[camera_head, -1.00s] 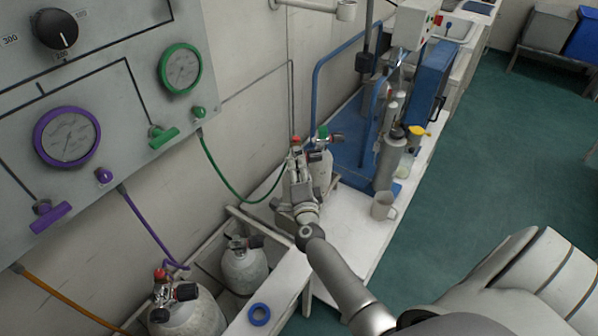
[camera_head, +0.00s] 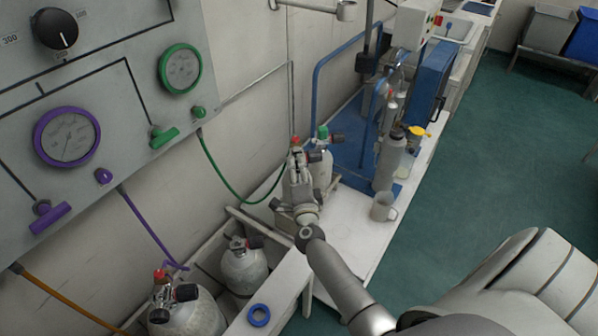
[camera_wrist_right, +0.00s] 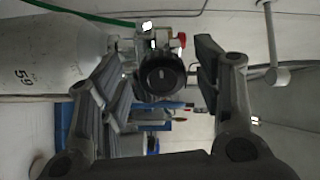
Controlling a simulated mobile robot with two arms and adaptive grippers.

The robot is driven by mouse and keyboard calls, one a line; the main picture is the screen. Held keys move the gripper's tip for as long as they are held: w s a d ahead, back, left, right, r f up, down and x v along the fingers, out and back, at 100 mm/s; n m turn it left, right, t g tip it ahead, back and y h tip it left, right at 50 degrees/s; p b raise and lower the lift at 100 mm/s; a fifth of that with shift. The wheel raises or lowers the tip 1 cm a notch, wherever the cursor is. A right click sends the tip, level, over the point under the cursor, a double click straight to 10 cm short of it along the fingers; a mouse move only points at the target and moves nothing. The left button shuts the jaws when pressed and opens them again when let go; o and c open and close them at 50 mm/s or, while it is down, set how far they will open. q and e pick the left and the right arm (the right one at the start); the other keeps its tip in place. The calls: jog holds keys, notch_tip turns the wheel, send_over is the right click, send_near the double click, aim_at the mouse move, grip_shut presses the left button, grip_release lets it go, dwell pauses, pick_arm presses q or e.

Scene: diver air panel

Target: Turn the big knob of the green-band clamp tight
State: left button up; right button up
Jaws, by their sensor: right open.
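My right gripper (camera_head: 297,172) is open in front of a gas cylinder with a valve, and its wrist view (camera_wrist_right: 164,62) shows a finger on each side of a round black knob (camera_wrist_right: 162,78). The knob appears between the fingers, with gaps at both sides; I cannot tell whether the fingertips reach its depth. Metal valve or clamp parts and a small red part sit behind the knob. A green hose (camera_head: 224,178) runs from the panel down towards this place. The green band is not clearly seen, and the gripper hides much of the clamp in the head view. My left gripper is not in view.
A grey cylinder (camera_wrist_right: 45,55) marked 59 lies close to the left finger in the wrist view. The gauge panel (camera_head: 110,85) stands at left; more cylinders stand below.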

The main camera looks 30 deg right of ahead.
jog(key=v, duration=1.2)
